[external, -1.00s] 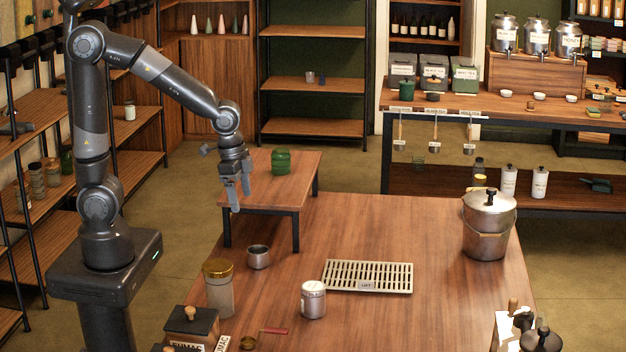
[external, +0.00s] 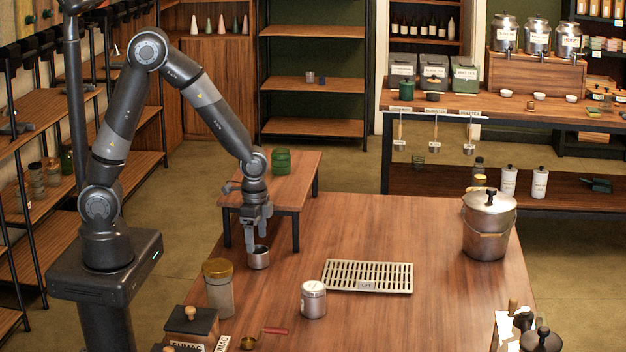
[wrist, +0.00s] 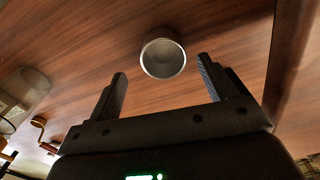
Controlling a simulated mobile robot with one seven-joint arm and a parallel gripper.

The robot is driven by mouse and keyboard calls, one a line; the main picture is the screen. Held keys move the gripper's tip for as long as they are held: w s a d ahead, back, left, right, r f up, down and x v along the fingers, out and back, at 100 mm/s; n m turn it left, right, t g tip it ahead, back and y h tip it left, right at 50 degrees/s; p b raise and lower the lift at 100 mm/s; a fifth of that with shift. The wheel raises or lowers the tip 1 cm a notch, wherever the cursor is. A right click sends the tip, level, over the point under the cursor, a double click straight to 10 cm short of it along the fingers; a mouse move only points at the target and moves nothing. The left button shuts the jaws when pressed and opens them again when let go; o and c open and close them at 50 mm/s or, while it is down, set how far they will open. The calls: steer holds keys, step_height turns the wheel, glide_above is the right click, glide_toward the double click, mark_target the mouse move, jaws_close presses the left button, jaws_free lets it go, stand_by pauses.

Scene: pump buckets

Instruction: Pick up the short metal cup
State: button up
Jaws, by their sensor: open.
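The short metal cup (external: 259,258) stands upright and open-topped on the wooden table, near its left edge. In the wrist view the cup (wrist: 163,57) lies a little beyond the fingertips, roughly between their lines. My gripper (external: 257,238) points down just above the cup, its fingers at about the height of the rim. In the wrist view my gripper (wrist: 162,80) has its two dark fingers wide apart with nothing between them. I cannot tell whether a finger touches the cup.
A jar with a gold lid (external: 218,288) stands in front of the cup. A lidded metal canister (external: 313,299) and a slotted tray (external: 367,276) are to the right. A big lidded pot (external: 488,224) is at the far right. A low side table (external: 300,172) with a green jar stands behind.

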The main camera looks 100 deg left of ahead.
mark_target(258, 250)
steer(key=f, duration=0.5)
steer(key=shift+w+a, duration=0.1)
steer(key=shift+a, duration=0.1)
steer(key=shift+c, duration=0.6)
steer(key=c, duration=1)
